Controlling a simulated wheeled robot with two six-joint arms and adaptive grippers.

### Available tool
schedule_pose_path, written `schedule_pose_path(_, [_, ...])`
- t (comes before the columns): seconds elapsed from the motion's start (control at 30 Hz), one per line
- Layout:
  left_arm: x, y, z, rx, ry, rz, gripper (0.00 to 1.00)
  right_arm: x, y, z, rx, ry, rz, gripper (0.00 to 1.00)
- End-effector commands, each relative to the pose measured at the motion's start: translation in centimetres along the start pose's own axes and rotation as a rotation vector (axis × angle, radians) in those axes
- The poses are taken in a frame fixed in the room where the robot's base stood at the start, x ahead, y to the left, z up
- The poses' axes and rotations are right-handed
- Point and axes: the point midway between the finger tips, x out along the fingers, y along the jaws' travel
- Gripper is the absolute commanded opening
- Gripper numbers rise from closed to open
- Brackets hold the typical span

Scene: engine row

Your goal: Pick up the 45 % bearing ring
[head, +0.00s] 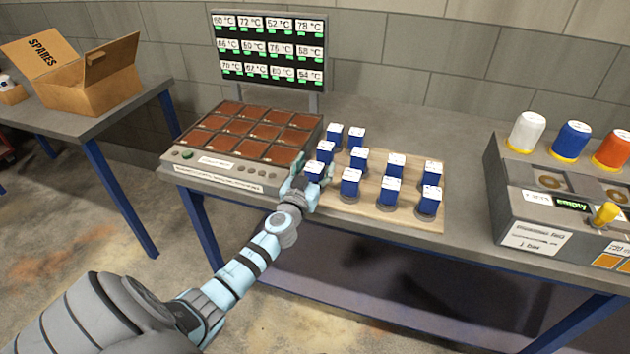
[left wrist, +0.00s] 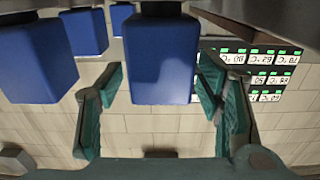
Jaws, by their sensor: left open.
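Several blue blocks with white labelled tops stand on a wooden board (head: 340,205); their labels are too small to read, so I cannot tell which is marked 45 %, and I make out no clear ring. My left gripper (head: 308,178) is at the board's front left corner, around the blue block (head: 315,170) there. In the left wrist view, which is upside down, this block (left wrist: 163,60) lies between the two open green fingers, with gaps on both sides. Another blue block (left wrist: 38,58) stands beside it. My right gripper is not in view.
A heater panel (head: 215,172) with brown plates lies left of the board, below a temperature display (head: 268,50). A grey machine (head: 530,210) with white, blue and orange caps stands right. Neighbouring blocks, such as one (head: 350,183), stand close. A spares box (head: 90,95) is on another table.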

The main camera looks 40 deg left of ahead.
Motion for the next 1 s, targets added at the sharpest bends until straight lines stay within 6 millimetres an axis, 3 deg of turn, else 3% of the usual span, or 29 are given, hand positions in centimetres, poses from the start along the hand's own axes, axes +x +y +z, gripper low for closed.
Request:
schedule_pose_path(0.07, [0.0,0.0,0.0,0.000,0.000,0.000,0.60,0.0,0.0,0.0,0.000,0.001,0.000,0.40])
schedule_pose_path(0.47, [-0.1,0.0,0.0,0.000,0.000,0.000,0.00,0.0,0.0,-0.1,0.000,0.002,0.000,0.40])
schedule_pose_path(0.8, [-0.1,0.0,-0.4,0.000,0.001,0.000,0.00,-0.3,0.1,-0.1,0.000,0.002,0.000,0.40])
schedule_pose_path(1.0, [-0.1,0.0,-3.8,0.001,0.003,0.001,0.00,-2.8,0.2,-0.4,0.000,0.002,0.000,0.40])
